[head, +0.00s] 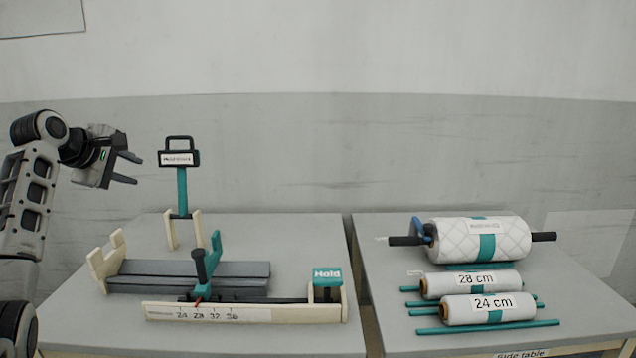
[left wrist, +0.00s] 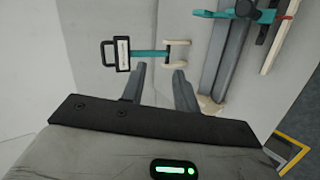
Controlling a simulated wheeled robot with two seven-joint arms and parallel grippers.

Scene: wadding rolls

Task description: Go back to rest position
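My left gripper (head: 128,168) is raised above the left part of the left table (head: 100,323). Its two fingers are apart with nothing between them, and they also show in the left wrist view (left wrist: 160,88). It is apart from the teal-stemmed tool with a black handle (head: 181,185), which stands upright in a cream stand to its right. My right gripper is not in any view.
A fixture with grey rails (head: 200,268), a ruler strip (head: 215,313), a teal lever (head: 207,258) and a "Hold" block (head: 327,277) fills the left table. The right table (head: 400,262) bears a large quilted roll (head: 515,238), a "28 cm" roll (head: 450,284) and a "24 cm" roll (head: 455,308). A narrow gap separates the tables.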

